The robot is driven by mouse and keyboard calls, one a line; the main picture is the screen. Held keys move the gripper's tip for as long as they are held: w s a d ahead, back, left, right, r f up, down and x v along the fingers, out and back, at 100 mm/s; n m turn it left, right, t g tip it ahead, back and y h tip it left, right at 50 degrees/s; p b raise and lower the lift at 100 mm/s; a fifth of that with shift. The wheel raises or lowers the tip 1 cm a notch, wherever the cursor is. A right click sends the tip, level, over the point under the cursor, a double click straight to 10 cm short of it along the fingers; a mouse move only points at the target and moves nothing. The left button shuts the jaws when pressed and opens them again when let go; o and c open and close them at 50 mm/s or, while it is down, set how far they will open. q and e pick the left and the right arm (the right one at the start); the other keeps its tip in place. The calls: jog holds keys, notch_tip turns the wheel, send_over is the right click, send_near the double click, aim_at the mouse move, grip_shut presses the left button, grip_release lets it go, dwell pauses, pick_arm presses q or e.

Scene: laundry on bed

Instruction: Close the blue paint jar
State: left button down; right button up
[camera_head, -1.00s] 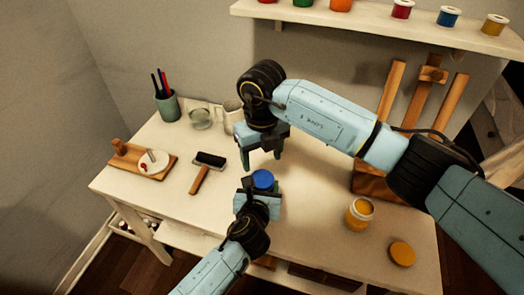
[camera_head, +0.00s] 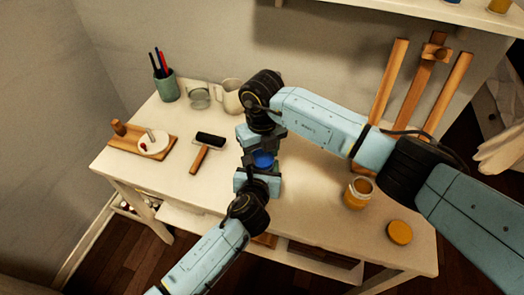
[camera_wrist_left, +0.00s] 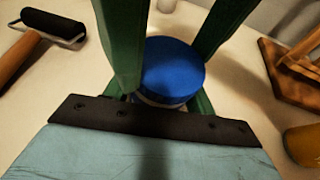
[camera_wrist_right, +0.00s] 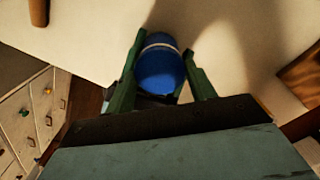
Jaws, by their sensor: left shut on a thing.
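The blue paint jar stands between my two grippers near the front middle of the table; its blue lid (camera_head: 263,160) sits on top. My left gripper (camera_head: 258,172) is shut on the jar below the lid. The left wrist view shows the lid (camera_wrist_left: 172,70) from above, with a pale band under it. My right gripper (camera_wrist_right: 163,55) points down from above, one finger on each side of the lid. Whether its fingers press on the lid is unclear. The right wrist view shows the blue jar (camera_wrist_right: 160,70) between those fingers. They hide part of the jar in the head view.
An open yellow paint jar (camera_head: 358,193) and its loose lid (camera_head: 400,232) are at the right. An easel (camera_head: 409,100) stands back right.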

jog(key=c, duration=0.3)
jog(key=o, duration=1.1)
jog(key=shift+o, duration=0.2)
notch_tip(320, 180, up, 12)
